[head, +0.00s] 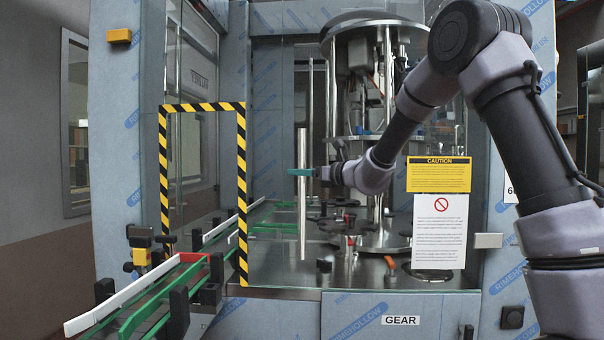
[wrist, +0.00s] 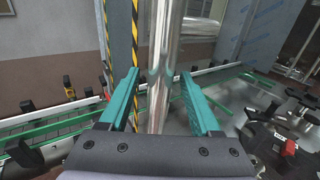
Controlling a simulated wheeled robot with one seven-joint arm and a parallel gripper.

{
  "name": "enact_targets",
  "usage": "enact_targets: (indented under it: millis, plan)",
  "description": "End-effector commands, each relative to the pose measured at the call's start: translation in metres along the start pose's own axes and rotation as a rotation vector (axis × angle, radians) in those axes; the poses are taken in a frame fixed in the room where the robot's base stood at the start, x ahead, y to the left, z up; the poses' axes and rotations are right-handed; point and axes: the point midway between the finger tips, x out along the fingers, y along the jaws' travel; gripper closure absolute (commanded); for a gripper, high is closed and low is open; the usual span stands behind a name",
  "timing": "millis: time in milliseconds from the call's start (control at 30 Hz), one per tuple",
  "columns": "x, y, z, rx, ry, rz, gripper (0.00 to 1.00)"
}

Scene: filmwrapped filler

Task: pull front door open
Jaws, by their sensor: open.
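The front door is a clear panel (head: 272,240) in the filler's front, and I see the machine's inside through it. Its handle is a long upright metal bar (head: 302,215) near the middle of the head view. My gripper (head: 302,172) is at the bar's upper part. In the wrist view the bar (wrist: 161,65) stands upright between the two teal fingers of my gripper (wrist: 160,100). The fingers are apart, with a gap on each side of the bar. The door looks shut, though its edges are hard to make out.
A conveyor (head: 140,300) with green and white rails enters at the lower left through a yellow-black striped frame (head: 242,200). A yellow caution sign (head: 438,174) and a white notice (head: 439,231) are right of the bar. A yellow sensor (head: 140,245) stands by the conveyor.

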Motion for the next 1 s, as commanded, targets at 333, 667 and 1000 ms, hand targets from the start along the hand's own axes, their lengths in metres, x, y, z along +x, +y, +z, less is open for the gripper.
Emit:
enact_targets:
  millis: [333,667,1000]
  plan:
    - [-0.0002,0.0002,0.0001,0.000,0.000,0.000,0.97]
    - [-0.0003,0.0001,0.0001,0.000,0.000,0.001,1.00]
    - [-0.0004,0.0000,0.0002,0.000,0.000,0.000,1.00]
